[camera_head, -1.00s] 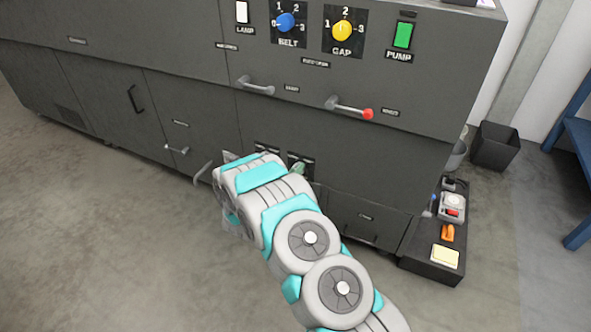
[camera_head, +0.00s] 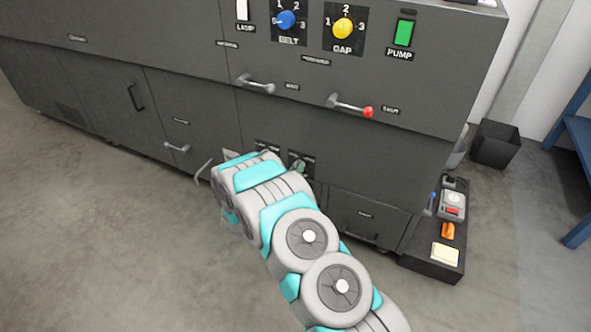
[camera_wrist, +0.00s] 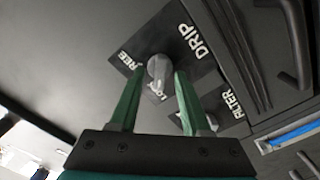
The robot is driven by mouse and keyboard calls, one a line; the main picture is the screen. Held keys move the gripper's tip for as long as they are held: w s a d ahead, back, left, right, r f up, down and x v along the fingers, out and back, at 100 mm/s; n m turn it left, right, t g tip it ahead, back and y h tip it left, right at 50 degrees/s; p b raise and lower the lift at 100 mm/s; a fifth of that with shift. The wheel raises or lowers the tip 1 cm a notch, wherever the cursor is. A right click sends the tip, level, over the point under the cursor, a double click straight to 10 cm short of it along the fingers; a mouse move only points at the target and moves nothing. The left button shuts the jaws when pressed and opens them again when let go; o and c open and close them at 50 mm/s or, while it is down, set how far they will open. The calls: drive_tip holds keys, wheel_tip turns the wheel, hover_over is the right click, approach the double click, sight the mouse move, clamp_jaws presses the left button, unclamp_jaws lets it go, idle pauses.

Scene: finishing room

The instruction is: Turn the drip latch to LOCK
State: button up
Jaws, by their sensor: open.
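The drip latch (camera_wrist: 159,68) is a grey knob on a dark plate marked DRIP, with FREE at its left and LOCK just below it in the wrist view. My gripper (camera_wrist: 159,76) is open, with one green finger on each side of the knob. The knob shows between the fingertips; I cannot tell whether either finger touches it. Part of the LOCK label shows between the fingers. The knob's exact pointing direction is unclear. In the head view my arm covers much of the low panel area and hides the latch.
The FILTER plate (camera_wrist: 232,104) sits close beside, partly behind my right finger. In the head view, two lever handles (camera_head: 257,85) (camera_head: 350,106) stick out above. A dark tray (camera_head: 430,268) with small items lies on the floor at right. Open floor (camera_head: 110,240) lies at left.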

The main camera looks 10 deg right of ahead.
drive_tip(key=v, duration=0.7)
drive_tip(key=shift+b, duration=0.45)
drive_tip(key=shift+w+a, duration=0.1)
drive_tip(key=shift+a, duration=0.05)
drive_tip(key=w+a+r+m+g+y, duration=0.2)
drive_tip(key=w+a+r+y, duration=0.1)
drive_tip(key=a+y, duration=0.15)
drive_tip(key=s+a+r+n+g+y, duration=0.1)
drive_tip(key=s+a+r+g+y, duration=0.4)
drive_tip(key=s+r+y, duration=0.5)
drive_tip(key=s+d+r+g+h, duration=0.1)
drive_tip(key=s+d+r+g, duration=0.2)
drive_tip(key=s, duration=1.1)
drive_tip(key=s+d+r+g+h, duration=0.1)
drive_tip(key=s+d+r+g, duration=0.2)
drive_tip(key=s+d, duration=0.4)
drive_tip(key=s+d+r+m+g+h, duration=0.1)
drive_tip(key=s+d+r+g+h, duration=0.1)
drive_tip(key=s, duration=1.8)
drive_tip(key=d+r+g, duration=0.1)
drive_tip(key=d, duration=0.1)
drive_tip(key=shift+s+d+r, duration=0.15)
drive_tip(key=shift+s+d, duration=0.25)
